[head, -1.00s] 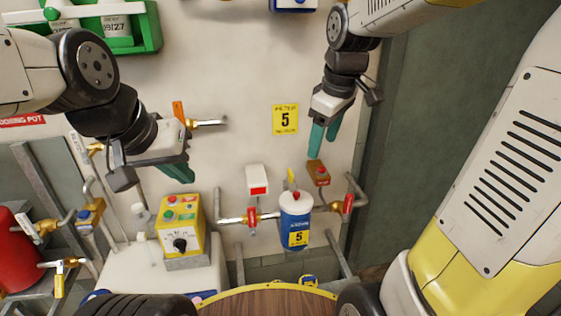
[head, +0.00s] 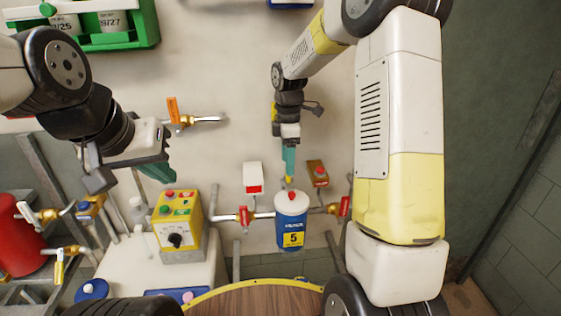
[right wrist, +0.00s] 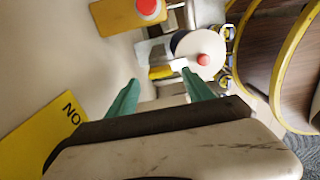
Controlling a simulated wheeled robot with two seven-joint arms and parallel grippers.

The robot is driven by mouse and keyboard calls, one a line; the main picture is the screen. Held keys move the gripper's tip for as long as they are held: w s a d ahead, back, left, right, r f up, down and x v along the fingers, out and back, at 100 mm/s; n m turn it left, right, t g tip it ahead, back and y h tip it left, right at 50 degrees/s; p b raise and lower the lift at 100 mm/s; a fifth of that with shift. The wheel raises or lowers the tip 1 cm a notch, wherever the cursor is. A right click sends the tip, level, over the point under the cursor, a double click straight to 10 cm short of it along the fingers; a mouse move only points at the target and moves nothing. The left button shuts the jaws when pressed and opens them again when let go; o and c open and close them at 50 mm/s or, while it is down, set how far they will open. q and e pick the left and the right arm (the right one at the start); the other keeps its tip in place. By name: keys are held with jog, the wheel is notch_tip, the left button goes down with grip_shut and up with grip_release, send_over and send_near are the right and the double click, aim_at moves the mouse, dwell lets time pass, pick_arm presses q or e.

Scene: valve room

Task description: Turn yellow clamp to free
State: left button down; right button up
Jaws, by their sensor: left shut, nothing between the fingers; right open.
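The yellow clamp (head: 289,180) shows as a small yellow piece just above and behind the blue canister (head: 291,222). It also shows in the right wrist view (right wrist: 160,72), beyond and between my fingertips. My right gripper (head: 289,171) is open, its green fingers pointing down just above the clamp and partly covering it in the head view. I cannot tell whether they touch it. In the right wrist view the two fingers (right wrist: 158,90) stand apart with nothing held. My left gripper (head: 160,174) is shut and empty, left of the clamp, above the yellow control box.
The canister's red-capped white top (head: 291,198) stands close below the clamp. A white box with a red patch (head: 253,178) and a brown button box (head: 318,173) flank it. Red valve handles (head: 245,215) sit on the pipe. A yellow control box (head: 178,225) stands left.

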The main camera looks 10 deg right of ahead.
aim_at(288, 179)
jog(key=shift+f, duration=1.7)
jog(key=shift+c, duration=0.4)
grip_shut()
